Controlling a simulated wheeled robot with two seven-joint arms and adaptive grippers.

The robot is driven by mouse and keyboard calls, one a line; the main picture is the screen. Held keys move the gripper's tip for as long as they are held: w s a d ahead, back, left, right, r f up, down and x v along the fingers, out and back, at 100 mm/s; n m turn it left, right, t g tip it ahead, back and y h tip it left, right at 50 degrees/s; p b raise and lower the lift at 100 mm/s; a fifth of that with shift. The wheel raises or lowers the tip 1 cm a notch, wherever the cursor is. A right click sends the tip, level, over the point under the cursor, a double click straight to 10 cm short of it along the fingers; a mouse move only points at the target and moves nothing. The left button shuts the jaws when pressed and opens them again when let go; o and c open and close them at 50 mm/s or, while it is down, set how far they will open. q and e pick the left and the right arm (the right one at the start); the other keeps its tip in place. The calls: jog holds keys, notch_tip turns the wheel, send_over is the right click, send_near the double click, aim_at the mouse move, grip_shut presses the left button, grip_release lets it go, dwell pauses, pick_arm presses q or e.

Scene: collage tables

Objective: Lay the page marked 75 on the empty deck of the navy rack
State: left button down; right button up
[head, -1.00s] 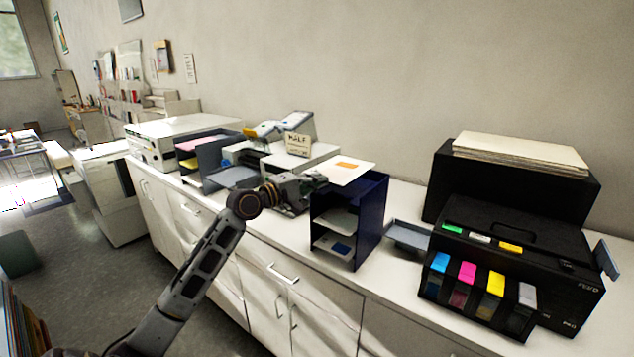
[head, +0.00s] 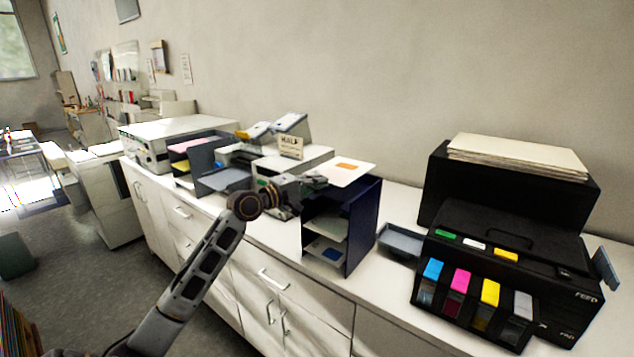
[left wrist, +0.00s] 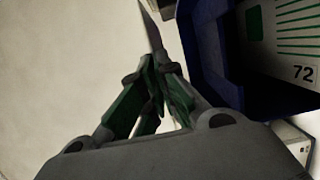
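The navy rack (head: 362,228) stands on the white counter, open side toward the front. Sheets lie on its middle deck (head: 328,226) and lower deck (head: 324,250), the lower one with a blue patch. My left gripper (head: 306,184) is at the rack's upper left, shut on the edge of a white page (head: 345,176) with an orange patch. The page is roughly level above the rack top; I cannot read its number. In the left wrist view the fingers (left wrist: 157,68) close together and the page looks nearly edge-on. A sheet marked 72 (left wrist: 285,40) shows inside the rack.
A black printer (head: 505,275) with coloured ink tanks is right of the rack, a small grey tray (head: 402,242) between them. A grey rack (head: 222,180) and a machine with a "HALF" sign (head: 290,147) stand to the left. A bare counter strip runs in front.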

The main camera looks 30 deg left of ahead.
pick_arm(q)
notch_tip(320, 180, down, 8)
jog(key=b, duration=0.5)
jog(key=shift+f, duration=0.2)
dwell(0.4)
dwell(0.4)
jog(key=c, duration=1.6)
grip_release()
jog(key=shift+o, duration=0.2)
jog(key=shift+s, duration=0.2)
jog(key=v, duration=1.1)
jog(key=shift+s+a, duration=0.2)
jog(key=shift+s, duration=0.1)
